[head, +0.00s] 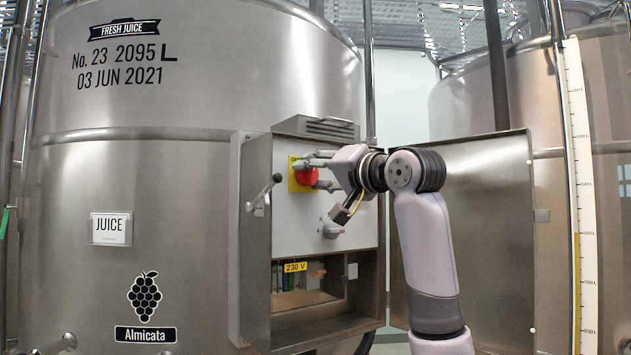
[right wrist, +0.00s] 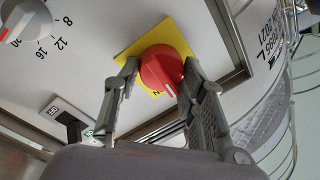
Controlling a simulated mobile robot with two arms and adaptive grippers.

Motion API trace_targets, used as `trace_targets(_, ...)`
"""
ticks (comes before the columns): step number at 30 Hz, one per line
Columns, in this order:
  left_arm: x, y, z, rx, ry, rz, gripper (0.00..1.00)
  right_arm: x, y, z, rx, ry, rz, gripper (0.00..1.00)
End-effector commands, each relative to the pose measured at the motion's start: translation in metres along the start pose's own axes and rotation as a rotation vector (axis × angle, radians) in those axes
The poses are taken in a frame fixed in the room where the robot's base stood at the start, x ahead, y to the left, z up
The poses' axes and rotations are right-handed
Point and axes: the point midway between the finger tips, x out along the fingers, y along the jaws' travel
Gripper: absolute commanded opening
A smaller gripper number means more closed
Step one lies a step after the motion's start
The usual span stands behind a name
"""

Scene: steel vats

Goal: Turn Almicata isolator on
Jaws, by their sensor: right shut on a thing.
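The isolator is a red rotary knob (head: 306,177) on a yellow plate (head: 293,185), on the grey panel of the open cabinet on the Almicata vat (head: 130,190). My right gripper (head: 314,172) is shut on the red knob. In the right wrist view its fingers (right wrist: 160,72) stand on either side of the knob (right wrist: 158,66). The white mark on the knob points down toward the plate's lower corner there, where a letter partly shows. My left gripper is not in view.
A grey dial knob (head: 332,229) sits lower on the panel. A small black switch (right wrist: 68,122) shows in the right wrist view. The cabinet door (head: 490,220) stands open at the right. A lever handle (head: 263,192) sticks out at the cabinet's left. An open bay (head: 300,318) lies below.

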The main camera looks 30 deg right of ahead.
Motion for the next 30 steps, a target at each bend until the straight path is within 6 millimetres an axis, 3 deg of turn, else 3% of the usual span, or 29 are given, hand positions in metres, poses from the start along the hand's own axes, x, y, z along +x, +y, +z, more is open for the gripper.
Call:
trace_targets(15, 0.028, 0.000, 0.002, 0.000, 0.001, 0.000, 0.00, 0.000, 0.002, 0.004, 0.468, 0.045, -0.002, 0.10)
trace_targets(30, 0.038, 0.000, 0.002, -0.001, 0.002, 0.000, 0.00, 0.000, 0.002, 0.003, 0.705, 0.069, 0.001, 0.10)
